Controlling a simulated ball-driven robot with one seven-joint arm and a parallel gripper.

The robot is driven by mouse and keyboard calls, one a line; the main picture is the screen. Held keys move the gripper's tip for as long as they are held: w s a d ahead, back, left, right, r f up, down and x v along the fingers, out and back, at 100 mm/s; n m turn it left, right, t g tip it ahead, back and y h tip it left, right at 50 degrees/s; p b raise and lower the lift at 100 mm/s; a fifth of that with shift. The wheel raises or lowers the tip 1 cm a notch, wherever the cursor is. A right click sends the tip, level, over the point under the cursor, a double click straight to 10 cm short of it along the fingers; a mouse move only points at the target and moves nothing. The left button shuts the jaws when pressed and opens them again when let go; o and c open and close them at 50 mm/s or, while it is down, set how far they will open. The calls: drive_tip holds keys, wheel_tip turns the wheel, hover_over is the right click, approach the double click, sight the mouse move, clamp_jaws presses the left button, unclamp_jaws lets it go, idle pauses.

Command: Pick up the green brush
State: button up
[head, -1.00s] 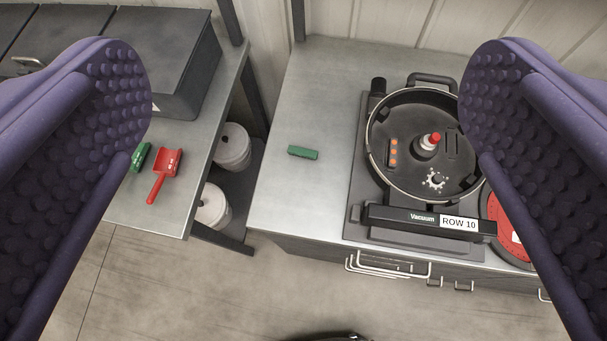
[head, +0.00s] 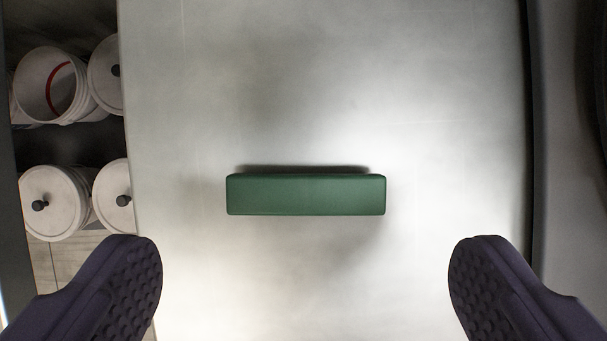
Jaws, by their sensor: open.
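The green brush (head: 306,195) lies flat on the metal bench top (head: 320,80), its long side running left to right in the picture. A thin dark strip, shadow or bristles, shows along its upper edge. My gripper (head: 305,275) is open, with a purple studded finger at the lower left and another at the lower right. The fingers stand wider apart than the brush is long. Nothing is between them, and the brush shows just above the gap. How high the fingers are over the bench I cannot tell.
The bench's left edge runs down beside several white buckets (head: 52,200) on a lower level. A dark edge (head: 531,140) of the equipment base bounds the clear bench on the right. The bench around the brush is bare.

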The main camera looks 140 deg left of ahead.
sight(306, 195)
drive_tip(key=b+x, duration=0.2)
drive_tip(key=x, duration=0.3)
drive_tip(key=shift+f, duration=0.15)
drive_tip(key=shift+c, duration=0.2)
drive_tip(key=c, duration=1)
drive_tip(key=shift+r, duration=0.2)
